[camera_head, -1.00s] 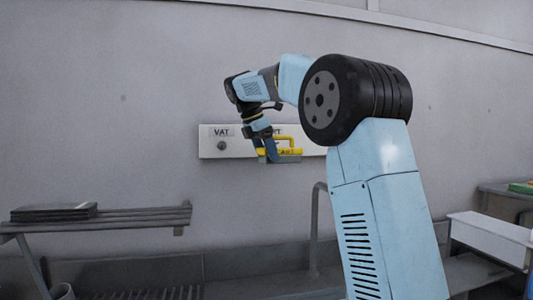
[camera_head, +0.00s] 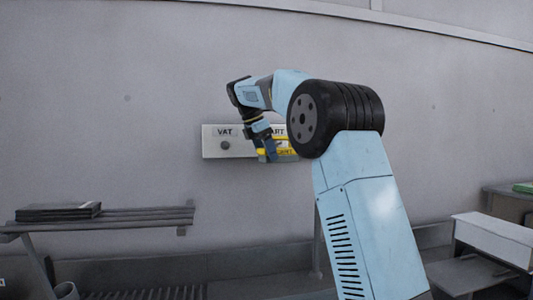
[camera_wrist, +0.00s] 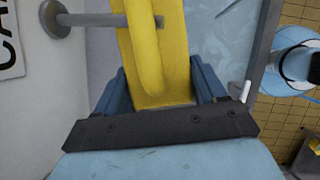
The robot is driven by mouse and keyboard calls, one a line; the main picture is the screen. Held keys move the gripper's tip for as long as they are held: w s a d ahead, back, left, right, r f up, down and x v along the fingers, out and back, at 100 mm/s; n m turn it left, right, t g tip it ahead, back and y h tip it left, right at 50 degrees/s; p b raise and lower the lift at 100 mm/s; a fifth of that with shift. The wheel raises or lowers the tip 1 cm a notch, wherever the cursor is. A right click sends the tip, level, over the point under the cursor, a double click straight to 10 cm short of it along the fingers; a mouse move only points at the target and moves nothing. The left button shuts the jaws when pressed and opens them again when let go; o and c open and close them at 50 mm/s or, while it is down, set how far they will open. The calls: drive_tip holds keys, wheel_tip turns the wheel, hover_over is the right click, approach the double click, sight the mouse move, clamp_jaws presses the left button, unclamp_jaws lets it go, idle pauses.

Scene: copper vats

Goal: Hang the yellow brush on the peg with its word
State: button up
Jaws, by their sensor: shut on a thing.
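The yellow brush (camera_head: 287,152) is in my gripper (camera_head: 268,154), in front of the wall board, and shows a dark word that reads like CART. In the wrist view my gripper (camera_wrist: 160,88) has its blue fingers shut on the brush (camera_wrist: 172,55). The grey peg (camera_wrist: 105,19) comes from the left and overlaps the brush's handle. I cannot tell whether it passes through the handle's opening. The board (camera_head: 236,148) has a VAT label over a bare peg (camera_head: 225,145). A second label (camera_head: 277,131), ending in ART, is partly hidden by my arm.
A slatted shelf (camera_head: 150,215) with dark flat items (camera_head: 58,211) stands at lower left. A white-topped box (camera_head: 494,236) and more furniture stand at lower right. The wall around the board is clear.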

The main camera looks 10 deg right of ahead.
drive_tip(key=shift+w, duration=0.85)
drive_tip(key=shift+w+f, duration=0.4)
drive_tip(key=shift+w, duration=0.1)
drive_tip(key=shift+f, duration=0.1)
drive_tip(key=shift+w+f, duration=0.1)
drive_tip(key=shift+f, duration=0.05)
drive_tip(key=shift+c, duration=0.6)
drive_tip(key=o, duration=1)
drive_tip(key=shift+w+a, duration=0.1)
drive_tip(key=o, duration=0.4)
drive_tip(key=shift+c, duration=0.2)
